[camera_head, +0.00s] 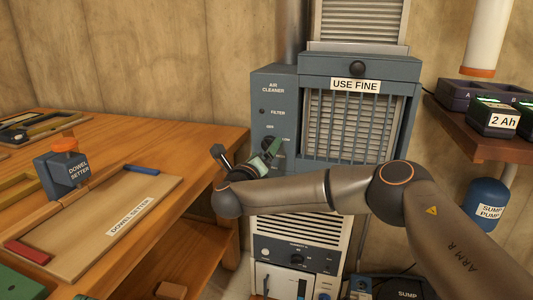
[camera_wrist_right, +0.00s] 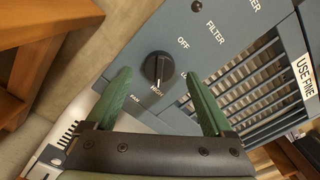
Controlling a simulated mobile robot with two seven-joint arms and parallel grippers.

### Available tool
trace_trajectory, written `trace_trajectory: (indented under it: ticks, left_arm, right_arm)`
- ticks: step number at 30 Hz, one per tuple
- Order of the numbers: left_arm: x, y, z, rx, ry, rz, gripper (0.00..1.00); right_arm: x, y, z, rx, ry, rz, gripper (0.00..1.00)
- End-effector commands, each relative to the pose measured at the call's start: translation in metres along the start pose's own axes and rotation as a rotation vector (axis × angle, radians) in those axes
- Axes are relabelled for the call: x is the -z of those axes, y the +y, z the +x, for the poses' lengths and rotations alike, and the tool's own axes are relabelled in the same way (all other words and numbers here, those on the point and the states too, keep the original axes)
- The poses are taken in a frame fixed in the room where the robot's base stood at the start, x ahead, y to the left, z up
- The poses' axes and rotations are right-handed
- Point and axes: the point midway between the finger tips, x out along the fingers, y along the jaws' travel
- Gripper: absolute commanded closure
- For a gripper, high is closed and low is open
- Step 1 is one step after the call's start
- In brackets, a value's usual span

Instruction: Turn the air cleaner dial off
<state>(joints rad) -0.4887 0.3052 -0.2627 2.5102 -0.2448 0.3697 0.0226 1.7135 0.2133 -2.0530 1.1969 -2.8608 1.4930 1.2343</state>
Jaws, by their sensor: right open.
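The air cleaner (camera_head: 285,100) is a blue-grey cabinet with a side panel. Its black round dial (camera_head: 268,143) is partly hidden behind my gripper in the head view. In the right wrist view the dial (camera_wrist_right: 158,67) shows whole, with a white mark that seems to point toward the HIGH label. The OFF label (camera_wrist_right: 183,42) sits up and right of the dial in that view. My right gripper (camera_head: 246,155) is open, its green fingers either side of the dial in the wrist view (camera_wrist_right: 158,76). No contact shows. My left gripper is out of view.
A wooden bench (camera_head: 200,165) with a dowel setter (camera_head: 62,170) and a tray stands at the left. A louvred grille (camera_head: 355,125) is right of the panel. A shelf (camera_head: 470,135) with battery chargers is at the right. A white unit (camera_head: 300,235) stands below the cleaner.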

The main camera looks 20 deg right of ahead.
Motion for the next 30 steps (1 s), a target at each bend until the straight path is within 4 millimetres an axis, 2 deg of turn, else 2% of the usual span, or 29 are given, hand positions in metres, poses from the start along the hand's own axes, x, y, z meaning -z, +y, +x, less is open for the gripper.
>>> trace_trajectory:
  ticks: [6, 17, 30]
  left_arm:
    - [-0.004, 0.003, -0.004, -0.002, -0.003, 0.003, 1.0]
    - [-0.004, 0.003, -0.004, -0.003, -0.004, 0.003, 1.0]
    - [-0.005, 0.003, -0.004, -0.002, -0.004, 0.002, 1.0]
  right_arm:
    - [0.001, 0.001, 0.02, 0.0, 0.001, -0.001, 0.14]
    - [0.0, 0.001, 0.024, -0.002, 0.001, -0.001, 0.14]
    - [0.0, 0.001, 0.024, -0.002, 0.001, -0.001, 0.62]
